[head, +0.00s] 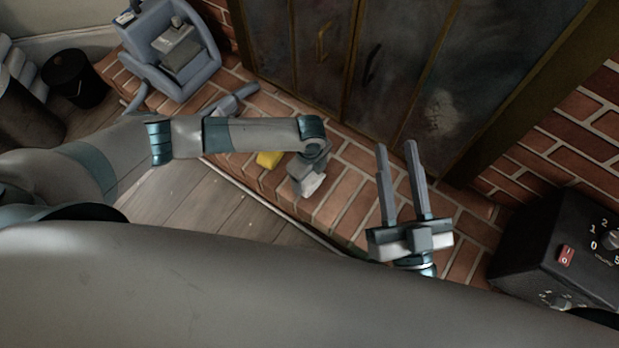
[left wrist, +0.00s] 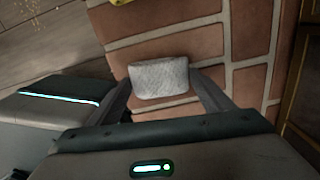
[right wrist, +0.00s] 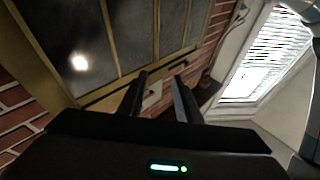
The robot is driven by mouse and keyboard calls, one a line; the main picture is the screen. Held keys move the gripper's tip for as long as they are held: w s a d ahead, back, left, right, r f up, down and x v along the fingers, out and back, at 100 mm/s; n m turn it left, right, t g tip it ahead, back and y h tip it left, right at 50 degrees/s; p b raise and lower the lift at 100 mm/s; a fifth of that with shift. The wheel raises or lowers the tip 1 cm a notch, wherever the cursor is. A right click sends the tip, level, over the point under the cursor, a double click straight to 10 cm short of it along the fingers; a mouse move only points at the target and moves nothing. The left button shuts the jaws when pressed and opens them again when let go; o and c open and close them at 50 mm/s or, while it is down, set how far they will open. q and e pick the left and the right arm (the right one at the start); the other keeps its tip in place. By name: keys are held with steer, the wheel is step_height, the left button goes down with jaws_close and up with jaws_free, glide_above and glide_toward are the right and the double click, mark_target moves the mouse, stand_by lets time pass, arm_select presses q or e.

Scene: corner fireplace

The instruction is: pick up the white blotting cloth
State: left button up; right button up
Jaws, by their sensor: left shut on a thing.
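The white blotting cloth (left wrist: 158,77) is a small, pale, textured block between the fingers of my left gripper (left wrist: 166,88) in the left wrist view. My left gripper is shut on it, over the brick hearth. In the head view the cloth (head: 313,184) shows as a white patch under my left gripper (head: 311,186); the hand partly hides it. I cannot tell whether it still touches the bricks. My right gripper (head: 396,147) is open and empty above the hearth, right of the cloth. The right wrist view shows nothing between its fingers.
A yellow object (head: 269,158) lies on the brick hearth (head: 345,200), just left of my left gripper. A blue-grey caddy (head: 205,62) stands at the upper left, near a black bucket (head: 75,78). A black box with dials (head: 540,235) is at right. Glass fireplace doors (head: 390,70) stand behind.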

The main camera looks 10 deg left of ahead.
mark_target(310, 178)
arm_select(q)
steer(key=shift+r, duration=0.2)
arm_select(e)
steer(key=shift+f, duration=0.1)
arm_select(q)
steer(key=shift+r, duration=0.2)
step_height(310, 178, up, 3)
steer(key=shift+r+p, duration=0.2)
steer(key=shift+p, duration=0.6)
steer(key=s+d+r+p, duration=0.3)
steer(key=s+d+r, duration=0.3)
steer(key=s, duration=0.4)
steer(key=shift+d+r, duration=0.15)
steer(key=shift+r, duration=0.3)
arm_select(e)
steer(key=s+d+f+g+h, duration=0.1)
steer(key=d+f+g+h, duration=0.2)
steer(key=f+g, duration=0.7)
steer(key=shift+d+f, duration=0.3)
steer(key=shift+f, duration=2.45)
arm_select(q)
steer(key=shift+w, duration=0.1)
